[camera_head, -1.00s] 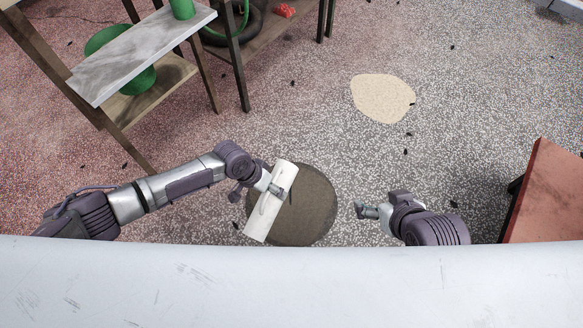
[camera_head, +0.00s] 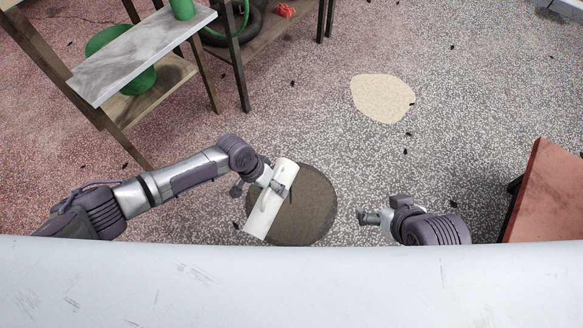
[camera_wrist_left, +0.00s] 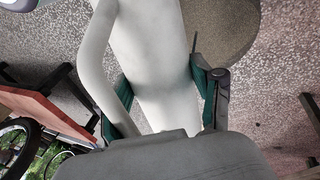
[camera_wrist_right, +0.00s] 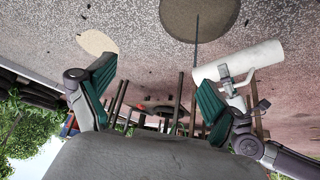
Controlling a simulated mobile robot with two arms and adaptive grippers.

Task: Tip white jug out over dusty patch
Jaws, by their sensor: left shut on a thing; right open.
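The white jug (camera_head: 264,214) is held well tilted, close to lying on its side, by my left gripper (camera_head: 275,186). In the left wrist view the jug (camera_wrist_left: 150,60) fills the space between the green-padded fingers; its handle is at the left. From the head it overlaps a dark brown round patch (camera_head: 312,208) on the floor. A paler beige patch (camera_head: 382,98) lies farther off. The frames do not settle which is the dusty one. The jug's contents are hidden. My right gripper (camera_head: 362,214) is open and empty, right of the dark patch.
A shelf (camera_head: 140,52) with green objects stands at the upper left, beside a wooden rack (camera_head: 262,38). A red-topped table (camera_head: 548,195) is at the right. A thin dark line (camera_wrist_right: 197,40) shows near the dark patch; I cannot tell what it is. Floor between is open.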

